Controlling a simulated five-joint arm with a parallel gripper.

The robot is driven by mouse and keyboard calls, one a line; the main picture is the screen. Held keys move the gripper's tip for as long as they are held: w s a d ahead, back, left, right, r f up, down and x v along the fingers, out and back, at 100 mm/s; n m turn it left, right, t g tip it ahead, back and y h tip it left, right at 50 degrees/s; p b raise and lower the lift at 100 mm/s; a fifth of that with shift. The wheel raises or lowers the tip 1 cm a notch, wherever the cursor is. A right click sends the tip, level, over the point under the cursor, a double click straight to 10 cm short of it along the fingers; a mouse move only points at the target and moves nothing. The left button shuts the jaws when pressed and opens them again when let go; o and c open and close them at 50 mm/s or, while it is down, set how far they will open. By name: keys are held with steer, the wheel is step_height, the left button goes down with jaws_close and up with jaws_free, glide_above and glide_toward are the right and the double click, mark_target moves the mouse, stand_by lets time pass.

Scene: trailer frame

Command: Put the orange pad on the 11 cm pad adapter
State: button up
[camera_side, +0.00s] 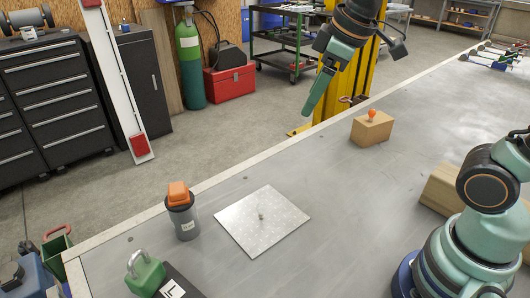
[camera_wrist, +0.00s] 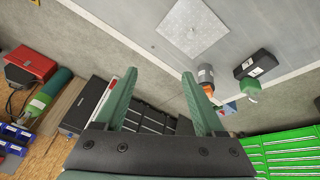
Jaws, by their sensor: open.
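An orange pad (camera_side: 178,194) sits on top of a dark grey cylinder (camera_side: 187,222) with a small white label, which I take for the pad adapter. The label is too small to read. The cylinder stands upright on the table left of the metal plate. In the wrist view the orange pad (camera_wrist: 208,90) shows at the end of the grey cylinder (camera_wrist: 205,73), near the right fingertip in the picture. My gripper (camera_wrist: 159,74) is open and empty. In the side view my gripper (camera_side: 309,108) is raised beyond the table's far edge, well apart from the pad.
A square metal plate (camera_side: 262,220) with a small central stud lies on the table. A green weight-like object with a handle (camera_side: 146,275) stands by a black labelled block (camera_side: 180,284). A wooden block (camera_side: 371,130) carries a small orange knob (camera_side: 372,115). The middle of the table is clear.

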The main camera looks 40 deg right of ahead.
steer(key=s+d+f+m+t, duration=0.1)
steer(key=s+d+f+m, duration=0.2)
steer(key=s+f+m, duration=0.1)
steer(key=shift+s+d+f+m, duration=0.25)
steer(key=shift+s+m, duration=0.25)
steer(key=shift+m, duration=0.6)
steer(key=shift+r, duration=0.1)
